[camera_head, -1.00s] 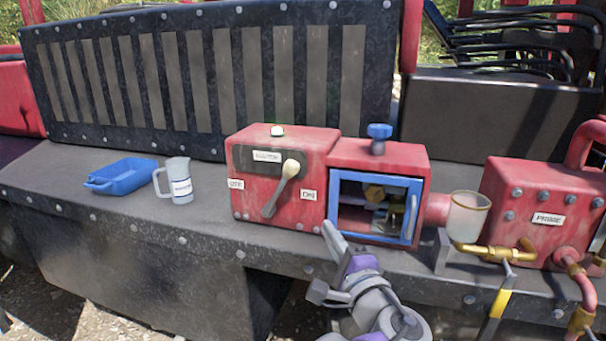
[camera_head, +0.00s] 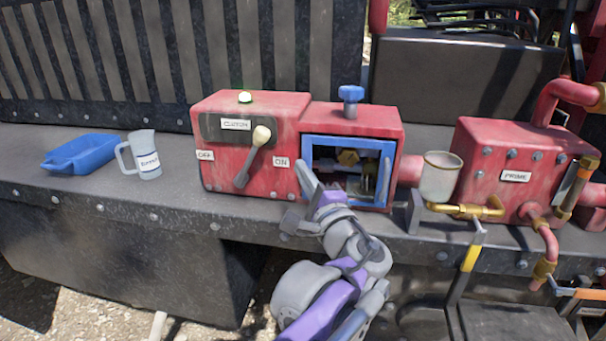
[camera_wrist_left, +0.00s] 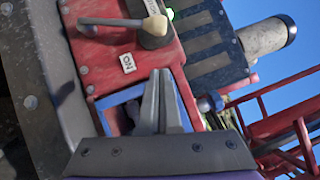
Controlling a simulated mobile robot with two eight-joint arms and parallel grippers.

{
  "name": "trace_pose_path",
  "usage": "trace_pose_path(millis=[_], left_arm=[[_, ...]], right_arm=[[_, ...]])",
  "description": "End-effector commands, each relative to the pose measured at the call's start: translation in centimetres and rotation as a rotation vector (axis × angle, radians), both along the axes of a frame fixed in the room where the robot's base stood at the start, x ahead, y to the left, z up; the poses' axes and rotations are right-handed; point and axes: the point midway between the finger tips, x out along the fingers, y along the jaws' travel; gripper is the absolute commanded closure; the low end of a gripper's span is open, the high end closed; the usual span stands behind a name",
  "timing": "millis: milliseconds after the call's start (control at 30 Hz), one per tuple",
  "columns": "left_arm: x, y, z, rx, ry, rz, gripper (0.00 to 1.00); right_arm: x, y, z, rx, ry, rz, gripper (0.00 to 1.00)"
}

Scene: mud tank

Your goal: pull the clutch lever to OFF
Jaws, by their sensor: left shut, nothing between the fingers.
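The clutch lever (camera_head: 255,152) is a dark arm with a cream knob on the front of the red clutch box (camera_head: 222,180). Its knob end is up and tilted right, toward the ON label (camera_head: 281,162); the OFF label (camera_head: 205,155) is at left. In the left wrist view the cream knob (camera_wrist_left: 154,27) shows above the fingers. My left gripper (camera_head: 304,180) is shut and empty, to the lower right of the lever, near the left edge of the blue-framed window. Its closed fingers also show in the left wrist view (camera_wrist_left: 158,85), apart from the knob. My right gripper is not in view.
The blue-framed window (camera_head: 350,205) has a blue knob (camera_head: 350,93) above it. A green light (camera_head: 244,97) tops the clutch box.

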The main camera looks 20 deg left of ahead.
Motion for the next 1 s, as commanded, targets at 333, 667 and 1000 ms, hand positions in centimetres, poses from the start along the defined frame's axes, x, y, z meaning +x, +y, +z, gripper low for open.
trace_pose_path(millis=[333, 667, 1000], left_arm=[[4.1, 5.7, 1.4, 0.0, 0.0, 0.005, 1.0], [4.0, 8.2, 2.1, -0.001, 0.0, 0.0, 1.0], [4.0, 8.2, 2.1, -0.001, 0.0, 0.0, 1.0]], right_arm=[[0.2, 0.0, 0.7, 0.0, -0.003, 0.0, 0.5], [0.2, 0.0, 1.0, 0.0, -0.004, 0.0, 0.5], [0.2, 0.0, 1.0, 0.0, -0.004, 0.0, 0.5]])
